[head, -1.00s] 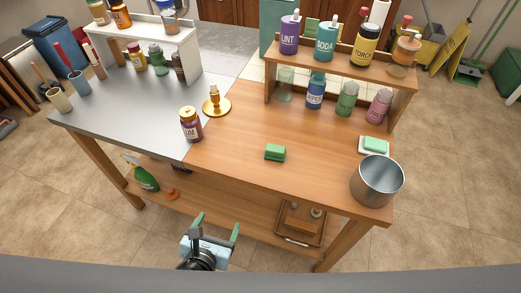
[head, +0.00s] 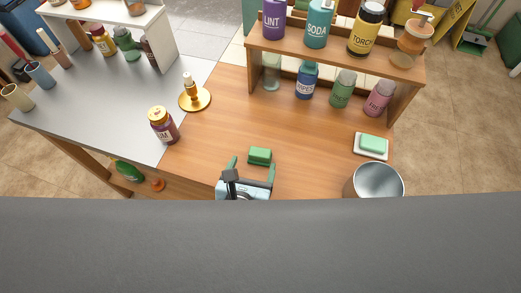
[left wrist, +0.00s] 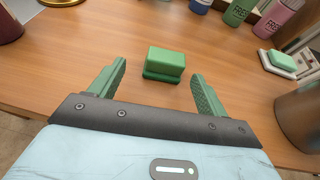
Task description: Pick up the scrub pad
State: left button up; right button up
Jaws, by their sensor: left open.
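The scrub pad (head: 260,156) is a small green block with a darker green base, lying on the wooden part of the table. In the left wrist view the scrub pad (left wrist: 165,63) sits just beyond the fingertips, roughly centred between them. My left gripper (head: 252,166) is open and empty at the table's front, its two green fingers pointing at the pad. In the left wrist view the gripper's fingers (left wrist: 158,75) are spread wider than the pad and do not appear to touch it. My right gripper is not in view.
A metal pot (head: 378,181) stands at the right front, with a green soap bar (head: 373,143) on a white dish behind it. A gum jar (head: 163,125) and a brass candle holder (head: 195,97) stand left. A bottle shelf (head: 335,58) is behind. Wood around the pad is clear.

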aim_at(260, 153)
pick_arm(q)
jog(key=shift+w+d+f, duration=0.1)
jog(key=shift+w+f, duration=0.05)
jog(key=shift+w, duration=0.3)
jog(key=shift+w+d+f, duration=0.15)
jog(key=shift+w+f, duration=0.05)
jog(key=shift+w, duration=0.2)
jog(key=shift+w+f, duration=0.1)
jog(key=shift+w, duration=0.2)
jog(key=shift+w+d, duration=0.15)
jog(key=shift+w, duration=0.05)
jog(key=x, duration=0.4)
jog(key=shift+w+d+b, duration=0.4)
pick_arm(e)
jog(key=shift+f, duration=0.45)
pick_arm(q)
jog(key=shift+c, duration=0.2)
jog(key=c, duration=1)
jog(key=shift+r, duration=0.25)
